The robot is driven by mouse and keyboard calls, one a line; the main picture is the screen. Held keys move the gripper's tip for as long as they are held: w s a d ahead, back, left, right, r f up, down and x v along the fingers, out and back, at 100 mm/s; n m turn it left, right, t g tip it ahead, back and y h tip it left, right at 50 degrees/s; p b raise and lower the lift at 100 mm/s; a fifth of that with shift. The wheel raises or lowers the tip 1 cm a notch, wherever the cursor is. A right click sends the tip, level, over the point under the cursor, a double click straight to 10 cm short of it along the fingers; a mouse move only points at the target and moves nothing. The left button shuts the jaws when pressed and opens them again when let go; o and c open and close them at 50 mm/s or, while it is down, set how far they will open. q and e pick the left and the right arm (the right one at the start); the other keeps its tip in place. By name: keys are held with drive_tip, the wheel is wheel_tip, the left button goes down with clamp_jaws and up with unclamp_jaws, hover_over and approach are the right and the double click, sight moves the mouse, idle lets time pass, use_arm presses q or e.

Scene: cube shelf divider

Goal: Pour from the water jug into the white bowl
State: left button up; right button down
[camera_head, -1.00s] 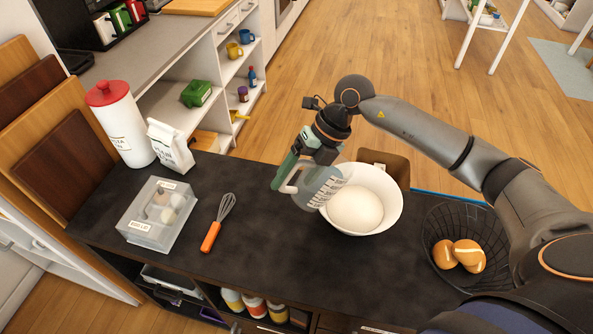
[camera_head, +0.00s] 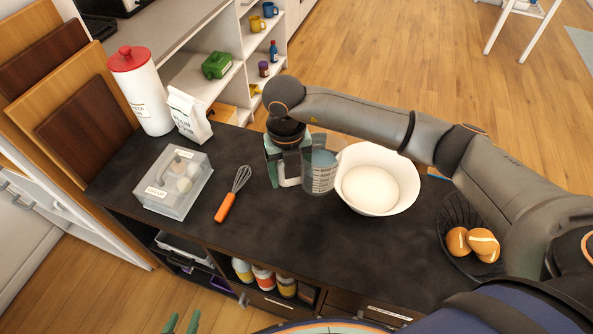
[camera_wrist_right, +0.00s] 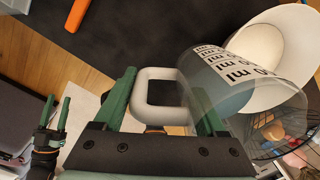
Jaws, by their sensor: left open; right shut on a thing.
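The water jug (camera_head: 320,178) is clear with a white handle and printed "ml" marks. It is held nearly upright, just left of the white bowl (camera_head: 404,199). It also shows in the right wrist view (camera_wrist_right: 232,85), partly in front of the bowl (camera_wrist_right: 245,40). My right gripper (camera_head: 285,172) is shut on the jug's handle. I cannot tell whether the jug touches the counter or how much water is in it. The bowl stands upright with pale contents inside. My left gripper (camera_head: 182,322) is open and empty, low at the picture's bottom edge.
On the dark counter (camera_head: 290,235) are a whisk (camera_head: 232,195), a clear egg box (camera_head: 172,185), a flour bag (camera_head: 188,115) and a red-lidded canister (camera_head: 142,90). The front middle is clear.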

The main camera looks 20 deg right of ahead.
drive_tip(key=a+r, duration=0.2)
drive_tip(key=a, duration=0.1)
drive_tip(key=a+r, duration=0.1)
drive_tip(key=shift+w+a+r, duration=0.2)
drive_tip(key=shift+w+a, duration=0.1)
drive_tip(key=shift+a, duration=0.1)
idle(0.4)
